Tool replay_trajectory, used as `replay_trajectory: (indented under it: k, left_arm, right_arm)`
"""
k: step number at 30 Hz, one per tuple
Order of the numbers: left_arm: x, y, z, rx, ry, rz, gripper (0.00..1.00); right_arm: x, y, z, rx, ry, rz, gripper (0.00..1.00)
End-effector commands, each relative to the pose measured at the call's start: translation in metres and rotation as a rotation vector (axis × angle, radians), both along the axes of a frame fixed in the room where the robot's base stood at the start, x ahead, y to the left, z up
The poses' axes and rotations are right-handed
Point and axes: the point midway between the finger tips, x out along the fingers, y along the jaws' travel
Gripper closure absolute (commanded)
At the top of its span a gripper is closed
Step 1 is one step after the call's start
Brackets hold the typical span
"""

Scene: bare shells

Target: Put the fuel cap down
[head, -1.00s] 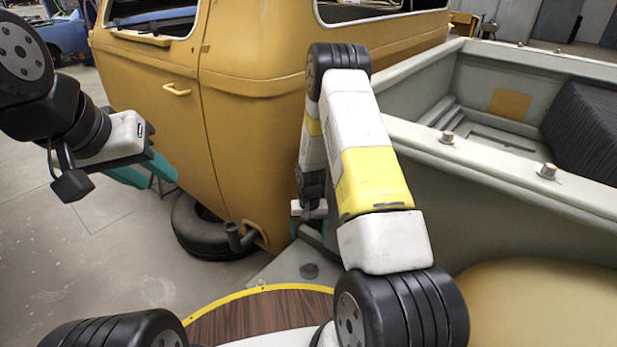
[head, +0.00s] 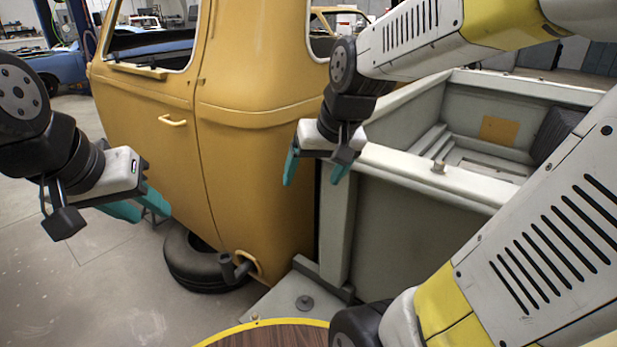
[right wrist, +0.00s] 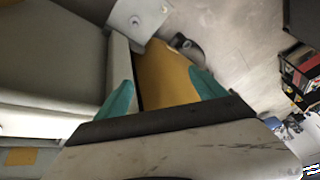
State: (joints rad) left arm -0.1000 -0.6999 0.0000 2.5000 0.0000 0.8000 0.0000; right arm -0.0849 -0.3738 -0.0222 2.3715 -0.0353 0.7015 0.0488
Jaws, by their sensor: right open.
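A small dark round cap (head: 305,302), which looks like the fuel cap, lies on a grey ledge (head: 275,303) at the yellow cab's lower rear corner. It also shows, small, on the grey plate in the right wrist view (right wrist: 136,20). My right gripper (head: 314,176) is open and empty, pointing down beside the cab's rear edge, well above the cap. Its teal fingers also show in the right wrist view (right wrist: 161,80) with nothing between them. My left gripper (head: 142,206) is at the left before the cab door; its jaw gap is unclear.
A dark filler pipe (head: 231,268) sticks out of the yellow cab (head: 250,160) near the ledge. A tyre (head: 190,262) lies below the cab. The grey truck bed wall (head: 430,182) stands close right of my right gripper. A wood-topped surface with yellow rim (head: 265,335) is nearest.

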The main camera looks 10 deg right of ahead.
Motion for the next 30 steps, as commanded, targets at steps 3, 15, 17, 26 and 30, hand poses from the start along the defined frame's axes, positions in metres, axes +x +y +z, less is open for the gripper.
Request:
replay_trajectory:
  k: [3,15,17,26,30]
  left_arm:
    - [0.0,0.0,0.0,0.0,0.0,0.0,0.64]
    - [0.0,0.0,0.0,0.0,0.0,0.0,0.64]
    - [0.0,0.0,0.0,0.0,0.0,0.0,0.64]
    - [0.0,0.0,0.0,0.0,0.0,0.0,0.64]
    - [0.0,0.0,0.0,0.0,0.0,0.0,0.64]
  right_arm:
    - [-0.04,0.003,0.018,0.006,-0.057,0.021,0.2]
    - [-0.082,0.006,0.025,0.01,-0.107,0.05,0.2]
    - [-0.081,0.006,0.025,0.01,-0.107,0.05,0.2]
    - [-0.081,0.006,0.026,0.01,-0.107,0.049,0.2]
    - [-0.081,0.006,0.026,0.01,-0.108,0.049,0.2]
